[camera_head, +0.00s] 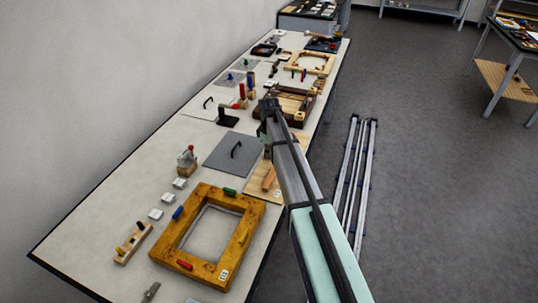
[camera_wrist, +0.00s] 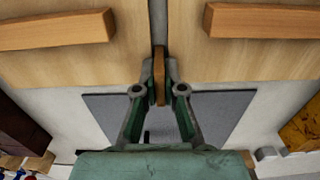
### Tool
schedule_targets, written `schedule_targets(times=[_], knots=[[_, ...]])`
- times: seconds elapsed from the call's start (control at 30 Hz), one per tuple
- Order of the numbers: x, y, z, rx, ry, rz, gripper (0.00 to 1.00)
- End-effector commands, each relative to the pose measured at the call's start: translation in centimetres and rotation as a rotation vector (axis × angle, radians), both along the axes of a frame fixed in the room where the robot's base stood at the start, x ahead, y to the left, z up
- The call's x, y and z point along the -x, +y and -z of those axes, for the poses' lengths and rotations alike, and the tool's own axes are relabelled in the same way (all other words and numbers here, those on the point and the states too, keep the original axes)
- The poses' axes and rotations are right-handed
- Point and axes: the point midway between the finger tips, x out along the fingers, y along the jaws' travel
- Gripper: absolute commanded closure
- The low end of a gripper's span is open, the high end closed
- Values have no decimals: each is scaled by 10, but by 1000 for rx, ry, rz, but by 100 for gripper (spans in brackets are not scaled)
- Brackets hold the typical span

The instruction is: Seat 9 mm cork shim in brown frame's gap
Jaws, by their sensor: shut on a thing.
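My gripper (camera_wrist: 160,75) is shut on a thin brown cork shim (camera_wrist: 159,68), held on edge between the fingertips. It is above the bench, near the inner edges of two pale boards; I cannot tell its height. The dark brown frame (camera_head: 272,97) lies on the bench, partly hidden behind my arm in the head view. A dark brown piece, apparently this frame, shows at the left edge of the wrist view (camera_wrist: 18,130), apart from the shim. The frame's gap cannot be made out. My arm hides the gripper in the head view.
The pale boards (camera_wrist: 60,62) and (camera_wrist: 250,60) carry orange-brown blocks. A grey plate with a black handle (camera_head: 222,153) lies beside them. A honey-coloured frame (camera_head: 197,274) lies in front, a pale frame (camera_head: 323,58) farther back. Clamps and small white blocks stand around.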

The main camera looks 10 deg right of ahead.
Motion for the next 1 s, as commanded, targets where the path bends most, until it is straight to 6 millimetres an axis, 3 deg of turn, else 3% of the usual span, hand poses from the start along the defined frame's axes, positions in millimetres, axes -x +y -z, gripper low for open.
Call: schedule_targets(times=[0.27, 0.47, 1.0], knots=[[-1, 0, -7, 0, -1, 0, 100], [-1, 0, -29, 0, -4, 0, 100], [-2, 0, -157, 0, -2, 0, 100]])
